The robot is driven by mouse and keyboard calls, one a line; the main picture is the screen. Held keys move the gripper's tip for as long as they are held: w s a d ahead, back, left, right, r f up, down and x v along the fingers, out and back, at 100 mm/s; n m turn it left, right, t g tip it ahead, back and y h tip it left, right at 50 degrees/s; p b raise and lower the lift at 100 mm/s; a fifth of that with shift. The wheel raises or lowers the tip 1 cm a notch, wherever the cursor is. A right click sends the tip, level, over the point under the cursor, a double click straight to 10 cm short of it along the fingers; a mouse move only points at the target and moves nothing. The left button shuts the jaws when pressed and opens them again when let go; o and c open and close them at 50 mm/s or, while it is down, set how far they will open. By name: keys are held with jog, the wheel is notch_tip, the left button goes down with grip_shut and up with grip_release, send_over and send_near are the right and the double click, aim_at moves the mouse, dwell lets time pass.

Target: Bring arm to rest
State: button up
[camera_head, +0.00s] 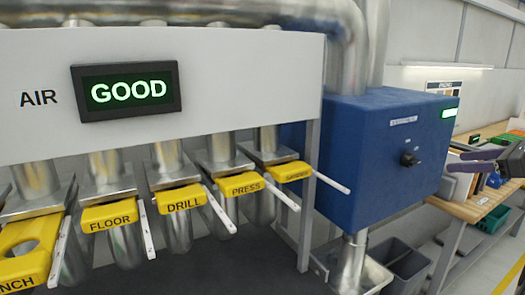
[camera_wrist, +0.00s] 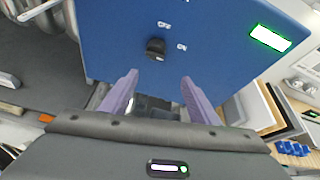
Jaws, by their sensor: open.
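My gripper (camera_wrist: 158,84) is open in the wrist view, its two purple fingers apart with nothing between them. The blue box (camera_wrist: 110,30) lies ahead of the fingers. Its dark knob (camera_wrist: 156,48) shows beyond and between the fingertips, apart from them. In the head view, part of my gripper (camera_head: 468,156) shows at the right edge, to the right of the blue box (camera_head: 370,165) and its knob (camera_head: 409,159). The rest of my arm is out of view there.
A display (camera_head: 127,91) reads GOOD. Yellow gates (camera_head: 110,216) with white levers line the duct pipes, labelled FLOOR, DRILL, PRESS and others. A lit indicator (camera_head: 449,113) is on the box. A wooden bench (camera_head: 470,207) with boards stands at right; grey bins (camera_head: 405,268) stand below.

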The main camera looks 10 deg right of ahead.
notch_tip(320, 180, down, 9)
jog(key=s+n+g+h, duration=0.1)
jog(key=s+n+g, duration=0.1)
jog(key=n, duration=0.1)
jog(key=s+a+f+n+g, duration=0.3)
jog(key=a+f+n, duration=0.3)
jog(key=a, duration=0.2)
jog(key=s+a+f+n+h, duration=0.1)
jog(key=s+a+n, duration=0.5)
jog(key=a, duration=0.7)
jog(key=s+a+f+n+g+h, duration=0.1)
jog(key=s+a+n, duration=0.5)
jog(key=a, duration=0.8)
jog(key=s+a+f+n+g, duration=0.1)
jog(key=s+a+f+n, duration=0.2)
jog(key=a, duration=1.1)
jog(key=s+n, duration=0.3)
jog(key=n, duration=0.3)
jog(key=shift+a+f+h, duration=0.15)
jog(key=shift+f+h, duration=0.2)
jog(key=shift+h, duration=0.05)
